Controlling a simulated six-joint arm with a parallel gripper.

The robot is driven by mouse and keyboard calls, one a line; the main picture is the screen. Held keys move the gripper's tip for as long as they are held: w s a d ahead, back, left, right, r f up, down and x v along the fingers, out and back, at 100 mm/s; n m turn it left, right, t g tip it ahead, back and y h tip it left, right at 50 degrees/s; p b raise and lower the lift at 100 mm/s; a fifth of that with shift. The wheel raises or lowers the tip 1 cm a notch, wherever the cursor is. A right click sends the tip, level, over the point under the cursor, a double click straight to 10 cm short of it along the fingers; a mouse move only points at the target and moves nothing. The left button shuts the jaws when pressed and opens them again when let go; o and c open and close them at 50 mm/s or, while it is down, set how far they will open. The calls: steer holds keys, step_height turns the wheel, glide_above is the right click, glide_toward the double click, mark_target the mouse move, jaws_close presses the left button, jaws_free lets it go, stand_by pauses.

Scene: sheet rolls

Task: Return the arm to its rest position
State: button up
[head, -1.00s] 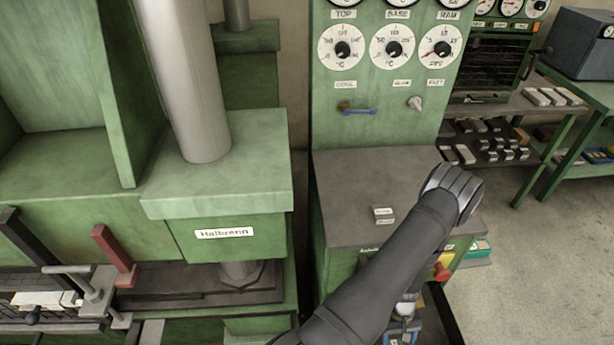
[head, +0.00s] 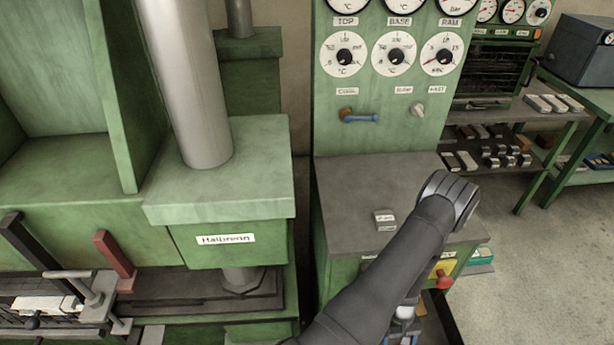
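My dark grey arm (head: 385,275) rises from the bottom edge to a rounded elbow joint (head: 450,197) in front of the green control cabinet. A lighter part of my arm shows below the elbow, partly behind the upper link, near the bottom edge. My gripper cannot be made out; it is hidden or below the picture, so I see nothing held.
A green press marked "Halbrenn" (head: 226,239) stands at left, with a red lever (head: 115,257). The cabinet's grey top (head: 350,190) carries a small labelled block (head: 385,219). A red button (head: 444,280) is close to my arm. Open floor (head: 540,260) lies at right.

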steer(key=shift+v, duration=0.9)
steer(key=x, duration=0.5)
steer(key=shift+s+f, duration=0.1)
step_height(320, 180, up, 18)
steer(key=s+d+n+h, duration=0.1)
steer(key=d+n, duration=0.2)
steer(key=w+d+r+n+t+h, duration=0.1)
steer(key=w+r+n, duration=0.3)
steer(key=r, duration=0.8)
steer(key=w+d+r+n+t+h, duration=0.1)
steer(key=w+d+r+n+t, duration=0.1)
steer(key=r+n, duration=0.4)
steer(key=w+d+r+n+t+h, duration=0.1)
steer(key=w+d+r+n, duration=0.2)
steer(key=r, duration=1.4)
steer(key=w+n, duration=0.2)
steer(key=w, duration=0.1)
steer(key=shift+r, duration=0.4)
steer(key=shift+w, duration=0.1)
